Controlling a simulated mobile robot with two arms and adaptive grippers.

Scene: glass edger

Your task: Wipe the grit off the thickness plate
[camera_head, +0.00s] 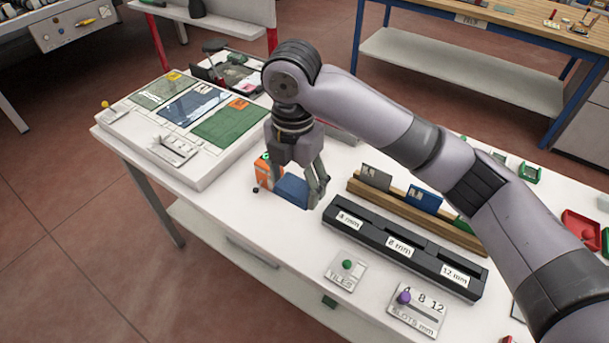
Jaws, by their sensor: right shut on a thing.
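My right gripper (301,192) points down over the white bench and is shut on a blue block (291,189), low near the bench top. I cannot tell whether the block touches the bench. An orange item with a pale label (263,174) stands just left of the block. A grey plate with a purple knob (416,311), marked 4, 8, 12 and "SLOTS mm", lies at the bench's front right and may be the thickness plate. Grit cannot be made out on it. My left gripper is not in view.
A black slotted rack (399,246) with mm labels lies right of the gripper, before a wooden rack (428,222). A small plate with a green knob (345,269) is in front. A white panel with coloured sheets (185,125) is at left. My right arm crosses the bench's right side.

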